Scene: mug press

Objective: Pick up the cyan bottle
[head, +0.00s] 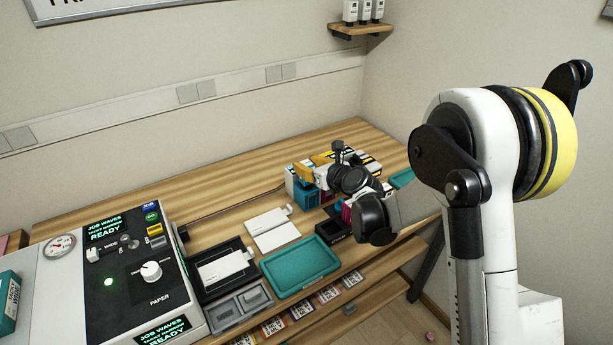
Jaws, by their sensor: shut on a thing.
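A cyan bottle (308,196) with a dark top stands among small containers at the back right of the wooden table. My gripper (308,171), with yellow fingers, is at the top of this bottle and shut on it. The fingertips are small in this view, and their exact contact is hard to make out. The black wrist and my arm come in from the right and hide part of the group. I cannot tell whether the bottle's base touches the table.
A teal tray (300,267) lies at the table's front edge. A control console (128,270) stands at the left. A magenta container (347,212) and a black open box (333,230) are close beside my wrist.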

